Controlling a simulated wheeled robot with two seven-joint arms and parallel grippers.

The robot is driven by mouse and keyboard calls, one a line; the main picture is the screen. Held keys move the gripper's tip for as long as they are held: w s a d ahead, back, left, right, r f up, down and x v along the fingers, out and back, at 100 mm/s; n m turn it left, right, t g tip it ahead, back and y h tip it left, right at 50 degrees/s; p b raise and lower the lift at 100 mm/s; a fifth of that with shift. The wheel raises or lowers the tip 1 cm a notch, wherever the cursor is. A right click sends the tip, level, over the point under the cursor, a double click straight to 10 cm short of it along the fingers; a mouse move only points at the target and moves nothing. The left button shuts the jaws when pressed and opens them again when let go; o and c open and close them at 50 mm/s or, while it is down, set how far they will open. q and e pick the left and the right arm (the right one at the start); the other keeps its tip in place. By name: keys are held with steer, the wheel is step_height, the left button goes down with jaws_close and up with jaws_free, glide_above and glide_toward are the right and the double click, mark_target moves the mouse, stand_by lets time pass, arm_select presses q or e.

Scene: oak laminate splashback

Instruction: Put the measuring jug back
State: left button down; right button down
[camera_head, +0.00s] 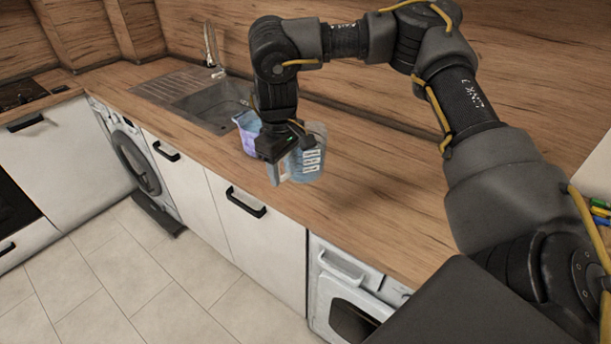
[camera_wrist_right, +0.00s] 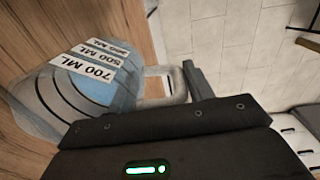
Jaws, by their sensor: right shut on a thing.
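The measuring jug (camera_head: 310,165) is clear blue with white volume labels and a pale handle. It is over the worktop, near its front edge, in the head view; whether its base touches the wood cannot be told. My right gripper (camera_head: 282,163) is above and left of the jug body, shut on the handle. In the right wrist view the jug (camera_wrist_right: 90,88) lies at the left, its labels reading 700, 500 and seemingly 250 ML. A finger of my right gripper (camera_wrist_right: 188,82) stands beside the handle. My left gripper is not in view.
A blue and purple container (camera_head: 248,133) stands on the worktop just left of the jug, partly hidden by my right arm. Beyond it is the sink (camera_head: 205,100) with its tap (camera_head: 210,48). The worktop (camera_head: 370,200) is clear to the right. A wooden splashback (camera_head: 480,100) rises behind.

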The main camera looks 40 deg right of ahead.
mark_target(295, 160)
steer(key=w+d+f, duration=0.1)
steer(key=d, duration=0.1)
steer(key=w+d+f+p, duration=0.1)
steer(key=w+d+f, duration=0.1)
steer(key=d, duration=0.1)
steer(key=shift+w+d+f, duration=0.1)
steer(key=shift+w+d, duration=0.25)
steer(key=shift+w+d+f, duration=0.45)
steer(key=shift+d+f, duration=0.15)
steer(key=shift+f, duration=0.8)
steer(key=shift+w+d+f, duration=0.4)
steer(key=shift+d+f, duration=0.2)
steer(key=shift+f, duration=0.85)
steer(key=shift+w+d+f, duration=0.45)
steer(key=shift+d+f, duration=0.15)
steer(key=shift+f, duration=0.8)
steer(key=shift+s+a, duration=0.1)
steer(key=c, duration=0.6)
jaws_free()
steer(key=shift+f, duration=0.15)
steer(key=r, duration=1.2)
steer(key=shift+a+r, duration=0.2)
